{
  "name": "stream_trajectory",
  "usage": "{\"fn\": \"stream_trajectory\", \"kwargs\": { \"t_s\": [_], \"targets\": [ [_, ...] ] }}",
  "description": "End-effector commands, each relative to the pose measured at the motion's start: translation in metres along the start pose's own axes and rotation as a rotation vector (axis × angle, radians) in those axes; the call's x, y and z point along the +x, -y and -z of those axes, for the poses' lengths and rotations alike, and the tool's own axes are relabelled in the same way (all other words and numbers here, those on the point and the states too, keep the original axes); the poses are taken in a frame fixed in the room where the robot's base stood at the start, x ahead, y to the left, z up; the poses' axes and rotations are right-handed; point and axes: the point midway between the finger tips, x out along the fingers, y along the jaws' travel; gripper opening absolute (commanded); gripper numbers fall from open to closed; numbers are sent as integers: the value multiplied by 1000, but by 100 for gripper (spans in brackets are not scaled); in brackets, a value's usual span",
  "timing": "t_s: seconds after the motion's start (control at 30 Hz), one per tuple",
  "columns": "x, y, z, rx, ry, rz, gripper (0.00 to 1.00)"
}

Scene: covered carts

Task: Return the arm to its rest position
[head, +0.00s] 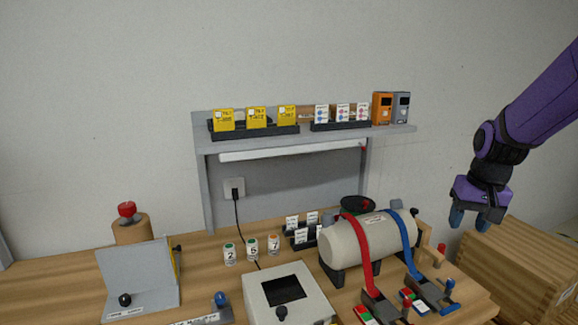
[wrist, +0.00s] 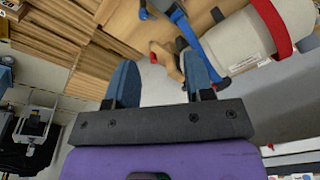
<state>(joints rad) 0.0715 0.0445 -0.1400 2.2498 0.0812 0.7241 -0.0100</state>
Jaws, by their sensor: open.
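My gripper (head: 475,219) hangs at the right of the head view, at the end of my purple arm. Its blue-grey fingers point down and are apart with nothing between them. In the head view it is in the air in front of the wooden crate stack, right of the bench's strapped cylinder. In the wrist view my gripper (wrist: 165,85) shows both fingers spread, with floor and bench parts beyond them.
A cream cylinder (head: 345,246) with a red strap (head: 362,250) and a blue strap (head: 404,240) lies on the bench. Wooden crates (head: 520,262) stand at the right. A grey shelf (head: 300,138) holds yellow boxes. The wall space above is clear.

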Motion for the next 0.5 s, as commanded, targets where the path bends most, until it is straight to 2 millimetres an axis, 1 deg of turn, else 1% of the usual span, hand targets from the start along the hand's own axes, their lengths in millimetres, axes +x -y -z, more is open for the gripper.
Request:
{"fn": "stream_trajectory", "kwargs": {
  "t_s": [0.03, 0.2, 0.37, 0.5],
  "targets": [
    [-15, 5, -10, -15, -21, 7, 48],
    [-54, 16, -43, -64, -76, 23, 48],
    [-85, 24, -77, -108, -130, 34, 48],
    [-108, 29, -109, -147, -178, 38, 48]
  ]
}}
